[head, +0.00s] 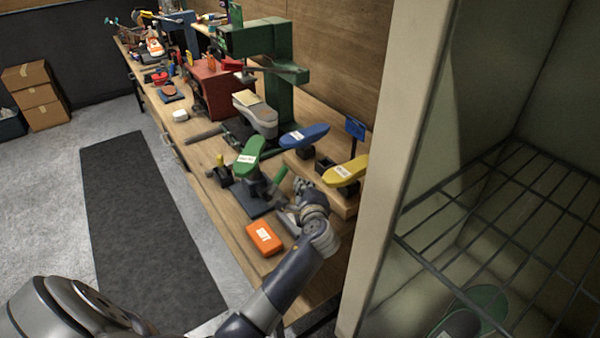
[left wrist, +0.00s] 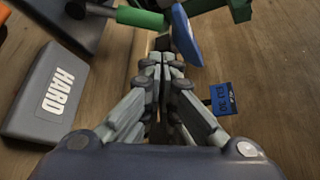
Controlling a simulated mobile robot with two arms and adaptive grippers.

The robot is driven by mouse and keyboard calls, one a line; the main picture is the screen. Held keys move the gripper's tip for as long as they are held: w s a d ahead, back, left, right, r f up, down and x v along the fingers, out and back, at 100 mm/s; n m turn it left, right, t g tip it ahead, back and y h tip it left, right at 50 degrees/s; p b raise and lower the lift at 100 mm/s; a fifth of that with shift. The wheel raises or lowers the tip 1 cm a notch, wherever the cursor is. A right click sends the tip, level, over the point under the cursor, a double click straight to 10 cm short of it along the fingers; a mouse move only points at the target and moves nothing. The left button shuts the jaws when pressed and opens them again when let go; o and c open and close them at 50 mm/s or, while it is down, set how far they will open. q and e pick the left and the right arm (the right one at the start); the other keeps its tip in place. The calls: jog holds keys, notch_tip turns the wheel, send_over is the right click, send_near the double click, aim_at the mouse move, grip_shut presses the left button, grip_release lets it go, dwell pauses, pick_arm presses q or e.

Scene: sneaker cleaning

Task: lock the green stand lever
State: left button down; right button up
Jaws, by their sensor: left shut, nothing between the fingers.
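The green stand (head: 247,157) has a green shoe-shaped top on a dark post and base, near the front of the workbench. Its lever (head: 281,173) has a green grip and sticks out to the right of the post, tilted upward. The green grip also shows at the top of the left wrist view (left wrist: 141,17). My left gripper (head: 302,186) is just right of the lever, apart from it as far as I can tell. In the left wrist view its fingers (left wrist: 161,60) are together with nothing between them. My right gripper is not in view.
A blue stand (head: 305,136) and a yellow stand (head: 346,171) stand behind on a raised board. An orange box (head: 264,238) lies in front. A grey box marked HARD (left wrist: 52,97) lies left of my fingers. A cabinet wall (head: 400,150) bounds the right.

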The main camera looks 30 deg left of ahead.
aim_at(277, 180)
pick_arm(q)
jog(key=x, duration=0.8)
jog(key=shift+a+p, duration=0.2)
jog(key=shift+p, duration=0.1)
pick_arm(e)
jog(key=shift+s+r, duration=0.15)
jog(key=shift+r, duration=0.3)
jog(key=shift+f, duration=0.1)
